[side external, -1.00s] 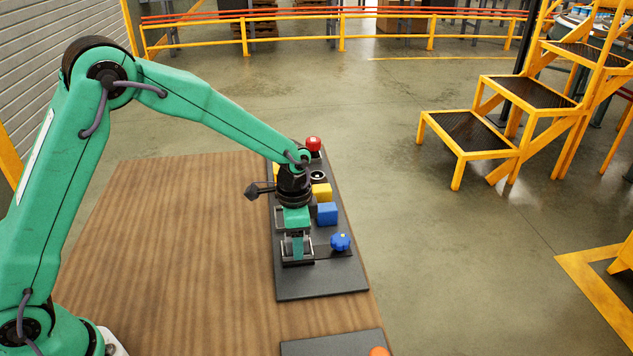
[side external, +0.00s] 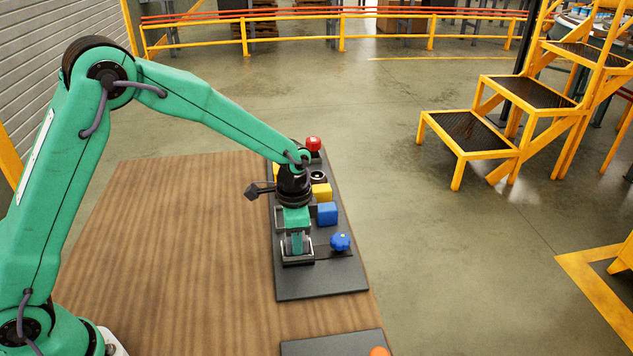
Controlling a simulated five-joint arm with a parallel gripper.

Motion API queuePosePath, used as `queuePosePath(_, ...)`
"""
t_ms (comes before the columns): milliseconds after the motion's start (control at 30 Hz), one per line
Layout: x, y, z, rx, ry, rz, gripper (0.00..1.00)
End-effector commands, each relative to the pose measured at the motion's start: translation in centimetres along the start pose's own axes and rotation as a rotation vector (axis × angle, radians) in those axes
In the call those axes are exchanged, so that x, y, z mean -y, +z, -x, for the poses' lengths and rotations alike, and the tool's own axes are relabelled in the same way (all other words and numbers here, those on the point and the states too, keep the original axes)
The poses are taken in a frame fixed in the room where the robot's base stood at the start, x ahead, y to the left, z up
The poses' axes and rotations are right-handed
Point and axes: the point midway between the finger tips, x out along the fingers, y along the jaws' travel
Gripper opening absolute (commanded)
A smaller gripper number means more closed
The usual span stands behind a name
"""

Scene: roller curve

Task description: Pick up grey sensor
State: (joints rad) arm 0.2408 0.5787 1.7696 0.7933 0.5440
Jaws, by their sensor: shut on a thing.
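My gripper (side external: 297,254) points down over the dark board (side external: 320,285), near its front end. Its fingers are shut on a small grey part between them, which I take to be the grey sensor. The fingers and the black-edged holder around the part hide most of it. The part is low, at the holder, and I cannot tell whether it is clear of it.
A blue knob (side external: 340,242) stands just right of my gripper. Behind it on the board are a blue block (side external: 327,213), a yellow block (side external: 321,192) and a red button (side external: 314,144). A second dark plate (side external: 325,345) with an orange item (side external: 379,351) lies in front. The wooden table (side external: 180,240) is clear at left.

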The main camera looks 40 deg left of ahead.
Motion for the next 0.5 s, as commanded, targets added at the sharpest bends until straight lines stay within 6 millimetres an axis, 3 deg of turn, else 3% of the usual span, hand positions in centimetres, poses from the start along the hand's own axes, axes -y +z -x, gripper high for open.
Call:
queuePosePath(267,0.1,-0.1,1.4,-0.003,-0.002,0.000,0.09)
queuePosePath(500,-0.6,-0.1,4.5,-0.002,-0.001,-0.003,0.09)
